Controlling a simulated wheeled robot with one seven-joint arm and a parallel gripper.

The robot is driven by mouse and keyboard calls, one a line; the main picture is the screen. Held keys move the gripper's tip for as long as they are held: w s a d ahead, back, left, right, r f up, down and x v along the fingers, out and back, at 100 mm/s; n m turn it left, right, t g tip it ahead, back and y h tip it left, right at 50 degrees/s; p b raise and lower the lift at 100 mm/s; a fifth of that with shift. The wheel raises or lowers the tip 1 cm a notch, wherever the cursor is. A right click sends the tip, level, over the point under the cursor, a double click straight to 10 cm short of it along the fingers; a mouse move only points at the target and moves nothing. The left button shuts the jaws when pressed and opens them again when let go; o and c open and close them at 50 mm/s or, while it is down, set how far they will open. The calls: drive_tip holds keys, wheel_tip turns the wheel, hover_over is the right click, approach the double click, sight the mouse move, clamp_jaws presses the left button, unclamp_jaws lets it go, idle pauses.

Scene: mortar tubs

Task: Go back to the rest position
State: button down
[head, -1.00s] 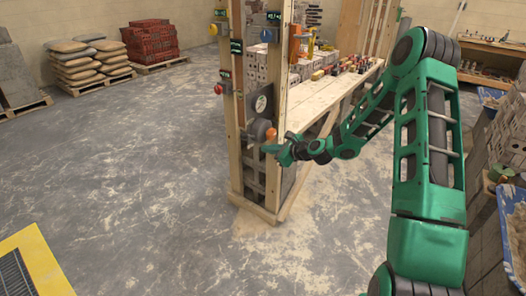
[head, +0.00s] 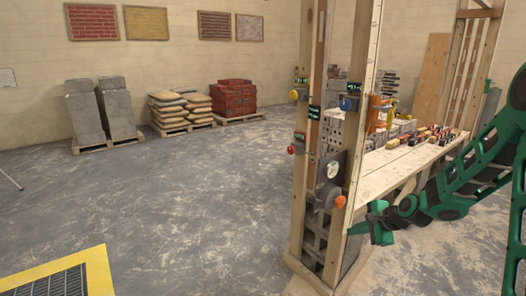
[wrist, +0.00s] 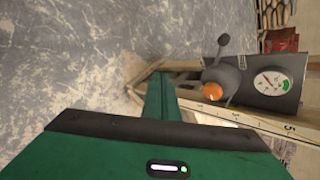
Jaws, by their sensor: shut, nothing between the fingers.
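My gripper (head: 380,222) is green and shows at the right of the head view, beside the front post of the wooden frame. It also shows in the wrist view (wrist: 160,88), with its fingers together and nothing between them. An orange knob (head: 340,201) on the frame is close to the left of my gripper in the head view; I cannot tell whether they touch. In the wrist view the orange knob (wrist: 213,91) is right of the fingers, apart from them in the picture. The round gauge (wrist: 270,82) sits on a dark panel beside it.
The wooden frame (head: 305,180) carries coloured buttons and a bench top (head: 400,160) with several small blocks. Pallets with grey slabs (head: 100,112), sacks (head: 180,108) and red bricks (head: 235,98) stand by the back wall. A yellow-edged grate (head: 97,270) lies front left. The middle floor is open.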

drive_tip(key=s+d+r+n+g+h, duration=0.1)
drive_tip(key=s+d+r+n+g, duration=0.1)
drive_tip(key=s, duration=1.2)
drive_tip(key=s+d+r+n+g+h, duration=0.1)
drive_tip(key=s+d+r+n+g, duration=0.2)
drive_tip(key=s+r, duration=0.4)
drive_tip(key=s+d+r+n+g+h, duration=0.1)
drive_tip(key=s+d+r+n, duration=0.3)
drive_tip(key=s, duration=1.7)
drive_tip(key=n+g, duration=0.1)
drive_tip(key=n, duration=0.1)
drive_tip(key=shift+s+r+n+h, duration=0.2)
drive_tip(key=shift+n+h, duration=0.1)
drive_tip(key=shift+h, duration=0.1)
drive_tip(key=shift+w+f+g, duration=0.25)
drive_tip(key=shift+w+g, duration=0.05)
drive_tip(key=shift+w, duration=0.35)
